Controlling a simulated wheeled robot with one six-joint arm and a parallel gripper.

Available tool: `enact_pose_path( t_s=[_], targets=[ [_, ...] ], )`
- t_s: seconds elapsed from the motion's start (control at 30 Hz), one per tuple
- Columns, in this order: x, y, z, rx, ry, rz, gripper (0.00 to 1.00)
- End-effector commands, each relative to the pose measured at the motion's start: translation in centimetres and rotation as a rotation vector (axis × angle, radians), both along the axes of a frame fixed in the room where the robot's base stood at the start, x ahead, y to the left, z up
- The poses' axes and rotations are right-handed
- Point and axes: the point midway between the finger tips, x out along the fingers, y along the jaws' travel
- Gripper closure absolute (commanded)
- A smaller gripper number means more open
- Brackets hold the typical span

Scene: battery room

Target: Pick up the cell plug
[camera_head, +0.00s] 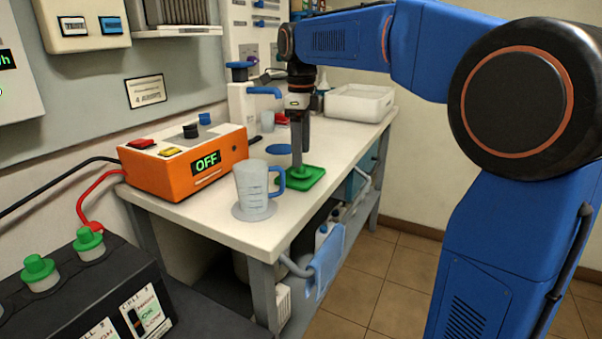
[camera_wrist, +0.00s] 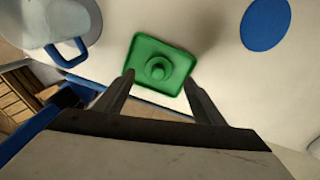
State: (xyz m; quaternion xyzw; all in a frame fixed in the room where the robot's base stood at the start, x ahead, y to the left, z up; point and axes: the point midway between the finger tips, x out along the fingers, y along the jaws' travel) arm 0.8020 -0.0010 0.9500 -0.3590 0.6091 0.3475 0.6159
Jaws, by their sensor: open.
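A green cell plug (camera_wrist: 158,68) with a round knob sits in the middle of a small square green tray (camera_wrist: 143,46) on the bench. In the head view, the tray (camera_head: 314,178) is near the bench's right edge, and my fingers seem to hide the plug. My gripper (camera_wrist: 159,77) is open and empty, pointing down with its fingertips on either side of the plug in the wrist view. In the head view my gripper (camera_head: 298,163) is right over the tray. I cannot tell the exact height of the tips.
A measuring jug (camera_head: 254,190) with a blue handle stands left of the tray. A blue disc (camera_head: 279,149) lies behind it. An orange charger (camera_head: 184,160) reading OFF and a white tub (camera_head: 359,103) share the bench. A black battery (camera_head: 70,300) with green caps is at front left.

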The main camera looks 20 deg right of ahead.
Motion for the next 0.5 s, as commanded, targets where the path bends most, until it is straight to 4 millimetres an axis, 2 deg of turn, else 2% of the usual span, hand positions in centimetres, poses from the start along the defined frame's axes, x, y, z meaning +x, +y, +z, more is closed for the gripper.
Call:
enact_pose_path(
  t_s=[0.3, 0.5],
  targets=[
    [-0.2, 0.2, -4.1, 0.0, 0.001, 0.0, 0.37],
    [-0.2, 0.1, -4.8, 0.0, 0.0, 0.0, 0.37]
  ],
)
